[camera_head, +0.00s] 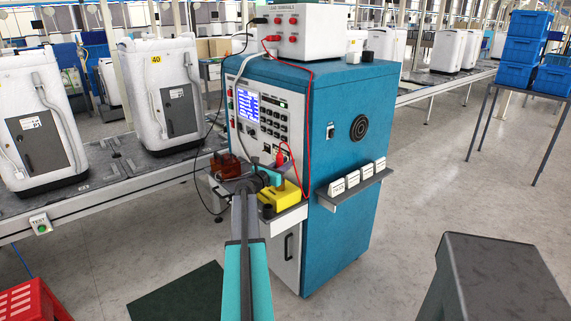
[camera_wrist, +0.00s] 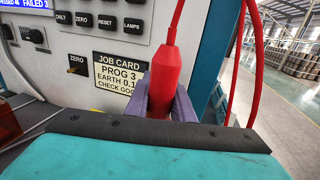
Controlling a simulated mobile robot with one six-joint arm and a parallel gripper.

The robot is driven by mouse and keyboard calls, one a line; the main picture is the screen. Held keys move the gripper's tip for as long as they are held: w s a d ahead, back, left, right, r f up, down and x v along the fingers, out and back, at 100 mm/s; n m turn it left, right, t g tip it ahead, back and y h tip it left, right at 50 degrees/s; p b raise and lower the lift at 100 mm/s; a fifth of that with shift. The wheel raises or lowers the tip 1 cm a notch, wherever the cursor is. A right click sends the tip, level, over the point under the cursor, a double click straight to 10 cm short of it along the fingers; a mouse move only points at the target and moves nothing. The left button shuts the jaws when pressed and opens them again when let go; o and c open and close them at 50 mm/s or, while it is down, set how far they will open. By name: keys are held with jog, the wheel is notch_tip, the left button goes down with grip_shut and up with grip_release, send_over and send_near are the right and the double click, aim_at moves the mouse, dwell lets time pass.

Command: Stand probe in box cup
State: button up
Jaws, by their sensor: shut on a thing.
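The red probe (camera_wrist: 167,75) stands roughly upright between the two grey-purple fingers of my gripper (camera_wrist: 163,105), which is shut on it. A red lead runs up from its top. In the head view the probe (camera_head: 282,152) shows in front of the teal test cabinet's panel, above a yellow box (camera_head: 284,196) on the small shelf. The box has a dark round part at its front left; I cannot tell whether this is the cup. My arm hides part of the shelf.
The teal cabinet (camera_head: 345,130) carries a white terminal box (camera_head: 300,42) on top. A brown-red block (camera_head: 226,166) sits on the shelf's left. The job card (camera_wrist: 120,73) is on the panel behind the probe. A red lead loops down the cabinet's front. Side shelf (camera_head: 350,190) holds white blocks.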

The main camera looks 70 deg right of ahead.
jog(key=shift+f, duration=0.45)
dwell(0.3)
jog(key=o, duration=1)
jog(key=b+v, duration=0.2)
jog(key=v, duration=1.2)
